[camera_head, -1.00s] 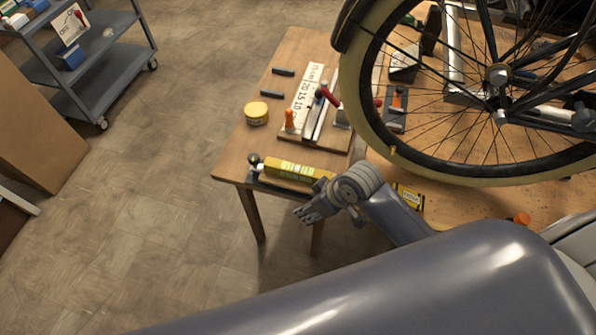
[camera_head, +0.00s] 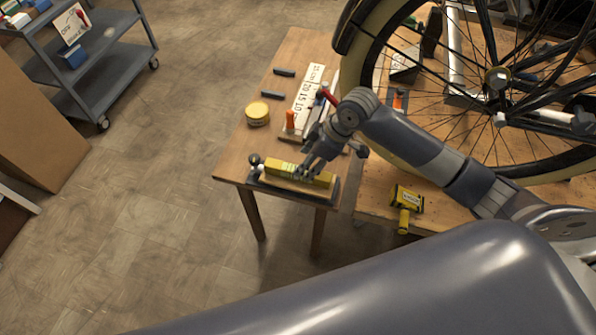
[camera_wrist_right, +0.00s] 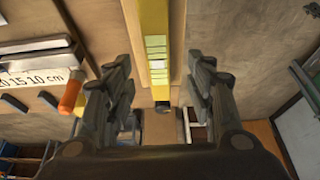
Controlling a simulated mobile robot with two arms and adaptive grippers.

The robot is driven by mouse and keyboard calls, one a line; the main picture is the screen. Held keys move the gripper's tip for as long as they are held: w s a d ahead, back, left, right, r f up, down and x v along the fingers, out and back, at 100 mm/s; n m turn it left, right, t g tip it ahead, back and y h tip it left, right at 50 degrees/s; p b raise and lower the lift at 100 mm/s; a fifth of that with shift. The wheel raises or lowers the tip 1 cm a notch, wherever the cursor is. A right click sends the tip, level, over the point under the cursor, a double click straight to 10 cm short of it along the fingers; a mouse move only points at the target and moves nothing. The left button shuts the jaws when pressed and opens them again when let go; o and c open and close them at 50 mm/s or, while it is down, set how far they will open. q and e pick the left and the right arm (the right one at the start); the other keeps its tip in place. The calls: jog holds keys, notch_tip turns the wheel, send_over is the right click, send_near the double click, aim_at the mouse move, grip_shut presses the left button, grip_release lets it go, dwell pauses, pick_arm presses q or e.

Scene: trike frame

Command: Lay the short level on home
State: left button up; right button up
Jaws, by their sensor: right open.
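My right gripper (camera_head: 310,163) is over the right half of the level in the head view. In the right wrist view, the open fingers of my right gripper (camera_wrist_right: 161,72) stand on either side of the yellow level (camera_wrist_right: 155,30), with a gap to each side. The fingers hide part of the level in the head view. My left gripper is not in view. I cannot tell which place is home.
A yellow tin (camera_head: 257,113), dark bars (camera_head: 272,95) and a white ruler (camera_head: 308,88) lie behind the level. An orange-handled tool (camera_head: 290,121) stands near. The bicycle wheel (camera_head: 390,150) is at the right. A yellow tool (camera_head: 407,198) lies on the adjoining bench.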

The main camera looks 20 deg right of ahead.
jog(key=shift+w+p+x, duration=0.1)
jog(key=shift+p+x, duration=0.25)
jog(key=shift+x, duration=1.35)
jog(key=shift+w+p+x, duration=0.15)
jog(key=shift+p+x, duration=0.2)
jog(key=shift+x, duration=1.4)
jog(key=shift+a+r, duration=0.15)
grip_shut()
